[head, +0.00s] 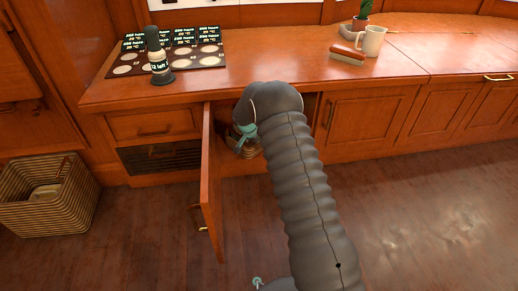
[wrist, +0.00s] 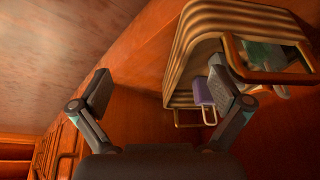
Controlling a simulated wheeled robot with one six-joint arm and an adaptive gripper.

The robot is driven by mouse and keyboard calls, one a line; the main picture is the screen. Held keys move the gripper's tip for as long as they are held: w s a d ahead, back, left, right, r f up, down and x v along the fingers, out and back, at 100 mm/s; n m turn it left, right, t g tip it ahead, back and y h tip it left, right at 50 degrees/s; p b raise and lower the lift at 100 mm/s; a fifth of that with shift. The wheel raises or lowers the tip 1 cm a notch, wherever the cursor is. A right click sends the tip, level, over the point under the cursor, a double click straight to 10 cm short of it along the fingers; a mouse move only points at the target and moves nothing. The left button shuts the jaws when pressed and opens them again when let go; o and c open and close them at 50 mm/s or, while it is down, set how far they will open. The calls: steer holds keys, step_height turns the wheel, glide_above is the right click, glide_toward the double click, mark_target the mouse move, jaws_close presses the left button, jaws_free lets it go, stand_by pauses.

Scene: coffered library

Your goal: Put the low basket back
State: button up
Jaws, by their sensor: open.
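A low basket with tan and dark stripes and wooden handles shows in the wrist view (wrist: 182,62), tilted in the picture, with a purple item (wrist: 203,91) and a greenish item (wrist: 262,54) in it. In the head view a small part of it (head: 254,153) shows inside the open cupboard, mostly hidden by my arm. My gripper (wrist: 160,95) is open and empty, its fingers wide apart. Its right finger overlaps the basket's near side and a handle; I cannot tell if they touch. In the head view my gripper (head: 243,138) is at the cupboard opening.
The cupboard door (head: 209,185) stands open towards me, left of my arm. A larger striped basket (head: 45,195) stands on the floor at left. The floor at right is clear.

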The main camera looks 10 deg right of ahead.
steer(key=v, duration=0.7)
steer(key=shift+s+r, duration=0.1)
